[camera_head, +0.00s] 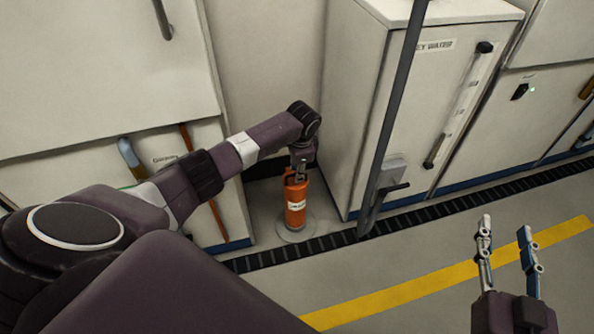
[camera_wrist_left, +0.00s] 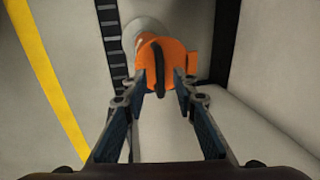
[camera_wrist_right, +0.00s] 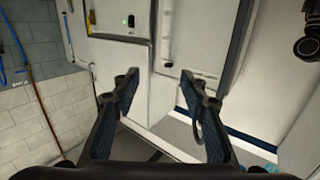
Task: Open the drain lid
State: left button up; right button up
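A round grey disc (camera_head: 296,232) lies flat on the floor beside the dark grating; it may be the drain lid, and no other lid is clear. An orange canister (camera_head: 295,206) with a pale label stands upright on it, hiding its middle. My left gripper (camera_head: 298,176) points down at the canister's top. In the left wrist view, its fingers (camera_wrist_left: 162,82) flank the canister's dark handle (camera_wrist_left: 158,68), with orange showing between; they look partly open, contact unclear. My right gripper (camera_head: 504,236) is open and empty above the floor at the right.
A dark slotted floor grating (camera_head: 330,241) runs along the cabinets. A white cabinet (camera_head: 357,110) stands close right of the canister. A dark pole (camera_head: 393,110) crosses in front of it. The floor around the yellow stripe (camera_head: 400,293) is clear.

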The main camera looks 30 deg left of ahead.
pick_arm(q)
jog(key=shift+c, duration=0.7)
grip_shut()
